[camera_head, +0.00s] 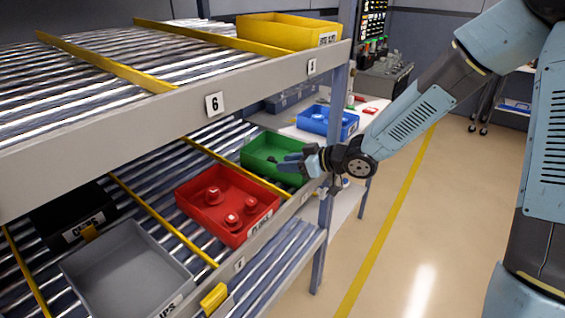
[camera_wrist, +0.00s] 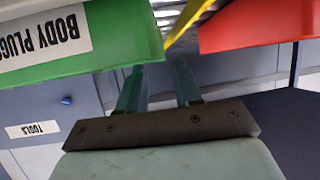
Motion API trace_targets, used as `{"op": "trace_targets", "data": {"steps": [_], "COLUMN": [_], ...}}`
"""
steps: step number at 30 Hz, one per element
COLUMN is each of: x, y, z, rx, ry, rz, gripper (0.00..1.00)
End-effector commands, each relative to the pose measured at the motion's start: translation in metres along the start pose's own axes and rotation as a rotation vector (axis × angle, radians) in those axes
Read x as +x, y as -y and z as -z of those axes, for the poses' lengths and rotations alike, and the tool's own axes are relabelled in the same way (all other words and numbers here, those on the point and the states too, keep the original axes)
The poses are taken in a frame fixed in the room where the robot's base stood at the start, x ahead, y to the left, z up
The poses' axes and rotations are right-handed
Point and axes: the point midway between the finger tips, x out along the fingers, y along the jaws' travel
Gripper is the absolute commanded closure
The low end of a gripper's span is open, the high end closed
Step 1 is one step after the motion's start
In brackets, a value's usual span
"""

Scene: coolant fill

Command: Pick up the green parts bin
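The green parts bin (camera_head: 262,152) sits on the lower roller shelf, right of the red bin, in the head view. My gripper (camera_head: 293,162) is at its right front side and hides part of it. In the wrist view the green bin (camera_wrist: 110,40) fills the upper left, with an upside-down label reading BODY PLUGS. My gripper (camera_wrist: 158,75) shows two fingers spread apart with nothing visible between them. The left fingertip overlaps the bin's edge in the picture; I cannot tell whether they touch.
A red bin (camera_head: 205,208) with several knobbed parts is beside the green one, across a yellow divider (camera_head: 235,168). A grey bin (camera_head: 125,265) and a black bin (camera_head: 62,217) are further left. The upper shelf (camera_head: 175,108) overhangs. A blue bin (camera_head: 325,122) stands behind.

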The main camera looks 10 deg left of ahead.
Motion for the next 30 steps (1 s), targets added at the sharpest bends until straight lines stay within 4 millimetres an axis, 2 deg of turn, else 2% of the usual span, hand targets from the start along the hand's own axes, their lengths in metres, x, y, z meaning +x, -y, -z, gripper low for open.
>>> {"op": "trace_targets", "data": {"steps": [6, 12, 21, 23, 30], "x": [0.026, 0.043, 0.047, 0.047, 0.047], "y": [0.003, 0.002, 0.002, 0.002, 0.002], "z": [-0.006, -0.005, -0.005, -0.005, -0.005], "rx": [0.002, 0.001, 0.0, 0.0, 0.0], "ry": [0.0, 0.0, 0.0, 0.0, 0.001], "rz": [0.005, 0.003, 0.002, 0.002, 0.002], "gripper": [0.66, 0.66, 0.66, 0.7, 0.93]}}
